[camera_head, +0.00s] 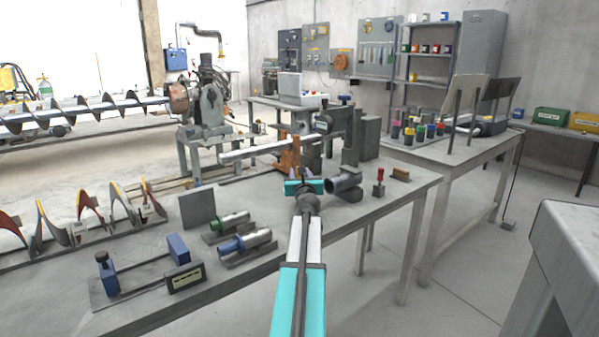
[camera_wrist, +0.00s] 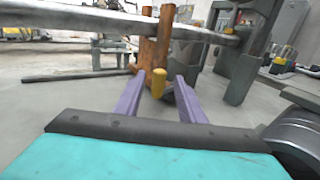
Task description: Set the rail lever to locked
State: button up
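A short lever with a yellow rounded end (camera_wrist: 159,84), which looks like the rail lever, stands in front of an orange upright bracket (camera_wrist: 154,42) in the wrist view. My gripper (camera_wrist: 164,84) is open, with its two purple fingers either side of the yellow end and gaps showing on both sides. I cannot tell whether the fingers reach level with it in depth. In the head view my gripper (camera_head: 304,184) is over the workbench, in front of the orange bracket (camera_head: 289,155); the lever is not clear there. No lock marking is readable.
A long grey bar (camera_wrist: 80,26) crosses by the bracket. A dark grey column (camera_wrist: 246,52) and a grey cylinder (camera_wrist: 300,142) are close on the right. A red-topped switch (camera_head: 379,180) stands right on the workbench; blue and green cylindrical parts (camera_head: 244,243) lie left.

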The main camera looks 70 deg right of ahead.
jog(key=shift+p+v, duration=0.65)
jog(key=shift+v, duration=4.4)
jog(key=shift+s+r, duration=0.1)
jog(key=shift+s, duration=0.05)
